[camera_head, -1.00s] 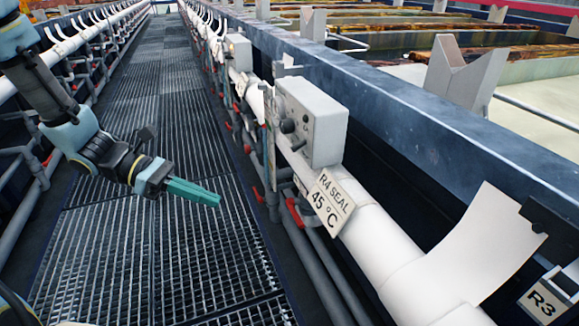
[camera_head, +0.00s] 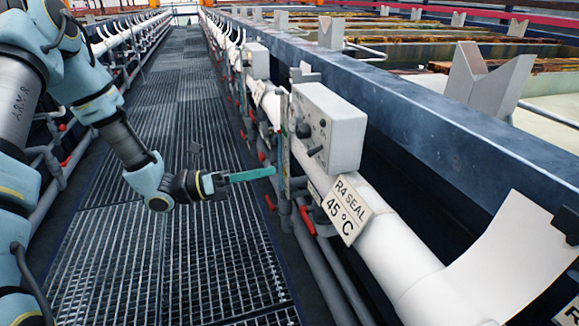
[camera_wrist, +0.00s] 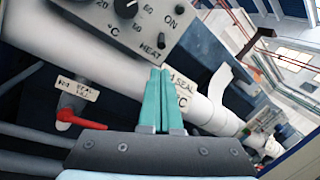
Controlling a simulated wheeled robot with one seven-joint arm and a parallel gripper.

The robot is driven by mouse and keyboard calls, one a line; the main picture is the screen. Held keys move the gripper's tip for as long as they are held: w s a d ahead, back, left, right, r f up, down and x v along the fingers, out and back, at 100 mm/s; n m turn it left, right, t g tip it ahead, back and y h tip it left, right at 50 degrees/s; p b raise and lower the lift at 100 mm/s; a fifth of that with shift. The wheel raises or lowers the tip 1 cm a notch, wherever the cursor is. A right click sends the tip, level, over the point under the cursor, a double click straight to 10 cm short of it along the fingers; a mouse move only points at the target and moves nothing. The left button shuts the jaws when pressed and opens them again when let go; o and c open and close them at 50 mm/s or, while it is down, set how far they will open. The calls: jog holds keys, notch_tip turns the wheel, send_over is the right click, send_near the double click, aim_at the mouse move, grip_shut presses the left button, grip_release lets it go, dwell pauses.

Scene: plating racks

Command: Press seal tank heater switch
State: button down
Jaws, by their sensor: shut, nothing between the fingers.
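A grey control box (camera_head: 335,125) sits on the white pipe beside the walkway, with dark knobs on its face. In the wrist view the box (camera_wrist: 85,18) shows a round dial (camera_wrist: 125,8) with numbers and °C, the words ON and HEAT, and a small dark switch (camera_wrist: 161,40) by HEAT. A sign (camera_head: 345,208) below the box reads R4 SEAL 45 °C. My gripper (camera_head: 274,171) is shut and empty, its teal fingers pointing at the box from the left and a little below. In the wrist view the fingertips (camera_wrist: 160,70) appear just below the HEAT label, apparently apart from the box.
A red valve handle (camera_wrist: 78,119) and a small tag (camera_wrist: 77,88) lie left of my fingers in the wrist view. Grey pipes run under the box. The grated walkway (camera_head: 185,245) is clear. A blue tank wall (camera_head: 420,105) stands behind the box.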

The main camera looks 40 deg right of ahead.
jog(key=p+x, duration=0.1)
jog(key=x, duration=0.8)
jog(key=shift+s+d+p, duration=0.15)
jog(key=shift+p, duration=0.15)
jog(key=shift+r, duration=0.15)
jog(key=shift+r+p, duration=0.15)
jog(key=shift+p, duration=0.35)
jog(key=shift+y, duration=0.3)
